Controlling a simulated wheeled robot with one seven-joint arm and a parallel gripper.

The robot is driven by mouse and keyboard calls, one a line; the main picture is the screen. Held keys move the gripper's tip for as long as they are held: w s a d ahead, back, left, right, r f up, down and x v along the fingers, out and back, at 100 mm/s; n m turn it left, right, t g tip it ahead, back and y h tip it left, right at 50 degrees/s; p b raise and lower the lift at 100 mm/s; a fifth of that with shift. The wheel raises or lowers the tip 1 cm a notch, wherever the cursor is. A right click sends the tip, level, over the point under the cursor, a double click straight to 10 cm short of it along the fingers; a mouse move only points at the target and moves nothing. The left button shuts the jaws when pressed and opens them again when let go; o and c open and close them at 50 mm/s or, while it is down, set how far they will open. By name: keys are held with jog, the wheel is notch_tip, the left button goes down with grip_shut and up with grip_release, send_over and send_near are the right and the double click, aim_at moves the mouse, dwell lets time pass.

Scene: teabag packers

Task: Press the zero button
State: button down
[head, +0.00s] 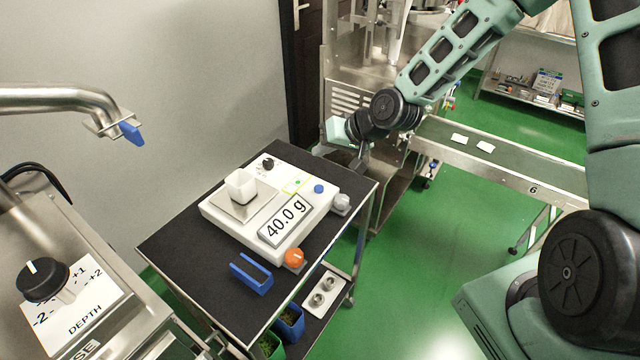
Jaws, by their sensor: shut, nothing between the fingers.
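A white scale (237,236) stands on a black-topped cart. Its display (283,221) reads 40.0 g. A round blue button (319,188) is on the scale's right part, beside a small green light (298,182). Any lettering by the button is too small to read, so I cannot tell for sure which control is the zero button. My gripper (359,166) is shut and empty, beyond the cart's far right corner, apart from the scale. My wrist partly hides it.
A blue U-shaped holder (251,273) lies in front on the cart top (190,262). A conveyor (510,165) stands right; a DEPTH-dial machine (80,300) is left.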

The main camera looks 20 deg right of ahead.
aim_at(323, 189)
jog(key=shift+f, duration=0.15)
notch_tip(323, 189, down, 9)
jog(key=b, duration=0.7)
jog(key=shift+r, duration=0.2)
jog(key=shift+f, duration=0.1)
dwell(1.8)
jog(key=shift+f+b, duration=0.3)
jog(key=shift+b, duration=0.1)
jog(key=shift+f+b, duration=0.35)
jog(key=shift+f, duration=0.2)
dwell(0.5)
jog(key=shift+r, duration=0.1)
jog(key=shift+r+p, duration=0.85)
jog(key=shift+r, duration=0.05)
